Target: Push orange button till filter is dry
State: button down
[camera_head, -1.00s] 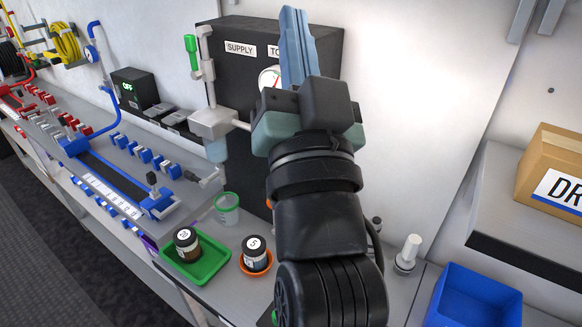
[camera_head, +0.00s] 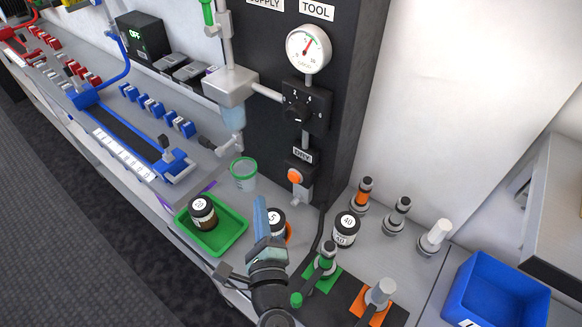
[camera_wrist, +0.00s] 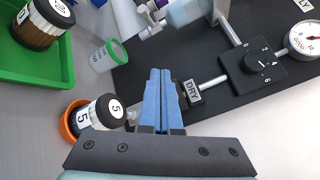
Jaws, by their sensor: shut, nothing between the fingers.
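The orange button (camera_head: 294,176) sits on a grey fitting low on the black panel (camera_head: 350,110), under a DRY label (camera_head: 302,156). The DRY label also shows in the wrist view (camera_wrist: 193,91), but the button is not visible there. The filter (camera_head: 233,117) hangs as a bluish clear bowl below a grey block; it also shows at the top of the wrist view (camera_wrist: 185,10). My gripper (camera_head: 260,203) is shut and empty, with its blue fingers together. In the head view it is in front of the 5 jar, lower left of the button and apart from it.
A green tray (camera_head: 238,230) holds a jar. The 5 jar (camera_head: 276,217) sits in an orange dish beside my gripper. The 40 jar (camera_head: 346,229), several upright fittings and a blue bin (camera_head: 495,290) stand right. A green-rimmed cup (camera_head: 243,172) stands near the panel.

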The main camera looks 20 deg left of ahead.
aim_at(294, 177)
jog(key=f, duration=0.1)
jog(key=s+f+m, duration=0.1)
jog(key=f, duration=0.1)
jog(key=shift+f+m+g, duration=0.1)
jog(key=shift+m+g, duration=0.2)
jog(key=w, duration=0.2)
jog(key=w+d, duration=0.1)
jog(key=w, duration=0.2)
jog(key=w+d+p, duration=0.1)
jog(key=w, duration=0.1)
jog(key=shift+w+d, duration=0.15)
jog(key=shift+d, duration=0.1)
jog(key=shift+w+d, duration=0.25)
jog(key=shift+w, duration=0.3)
jog(key=shift+w, duration=0.15)
dwell(1.3)
jog(key=shift+w+d, duration=0.15)
jog(key=shift+w, duration=0.1)
